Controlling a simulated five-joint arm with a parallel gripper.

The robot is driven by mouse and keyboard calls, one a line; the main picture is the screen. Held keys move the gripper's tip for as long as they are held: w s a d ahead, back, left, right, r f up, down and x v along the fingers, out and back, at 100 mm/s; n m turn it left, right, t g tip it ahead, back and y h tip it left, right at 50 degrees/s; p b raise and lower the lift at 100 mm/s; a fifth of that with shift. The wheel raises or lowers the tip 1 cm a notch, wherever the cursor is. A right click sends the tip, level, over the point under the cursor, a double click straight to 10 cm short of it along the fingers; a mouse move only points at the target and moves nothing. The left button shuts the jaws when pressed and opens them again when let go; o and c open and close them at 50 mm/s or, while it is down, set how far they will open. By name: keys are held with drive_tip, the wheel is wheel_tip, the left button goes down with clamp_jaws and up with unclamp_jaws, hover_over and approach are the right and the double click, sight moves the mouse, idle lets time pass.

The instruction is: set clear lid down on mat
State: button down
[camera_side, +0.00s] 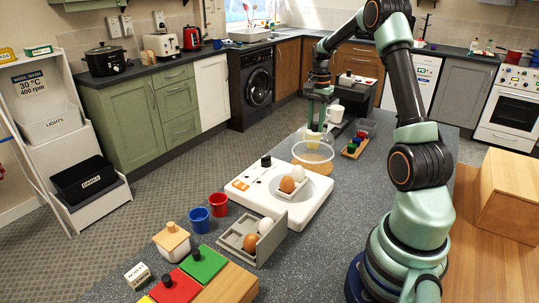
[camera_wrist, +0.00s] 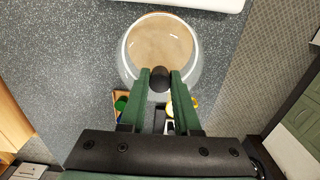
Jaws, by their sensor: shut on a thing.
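The clear lid (camera_wrist: 127,66) is a see-through dome with a black knob (camera_wrist: 160,78). My gripper (camera_wrist: 160,76) is shut on that knob in the wrist view. In the side view the lid (camera_side: 313,160) hangs or rests below my gripper (camera_side: 314,128), on the far part of the grey worktop. A round tan surface, apparently the mat (camera_wrist: 160,40), shows through the lid. I cannot tell whether the lid's rim touches it. The fingers hide part of the lid's near side in the wrist view.
A white appliance (camera_side: 250,190) bearing eggs stands close by on the near side. A wooden rack (camera_side: 352,151) with coloured pieces is to the right. A white mug (camera_side: 336,114) stands behind. Blue (camera_side: 199,219) and red (camera_side: 218,204) cups are nearer. The worktop's left edge is close.

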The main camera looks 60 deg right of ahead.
sight(315, 131)
drive_tip(key=shift+f, duration=2)
drive_tip(key=shift+f, duration=0.5)
idle(0.3)
drive_tip(key=shift+c, duration=0.3)
unclamp_jaws()
drive_tip(key=shift+r, duration=4.05)
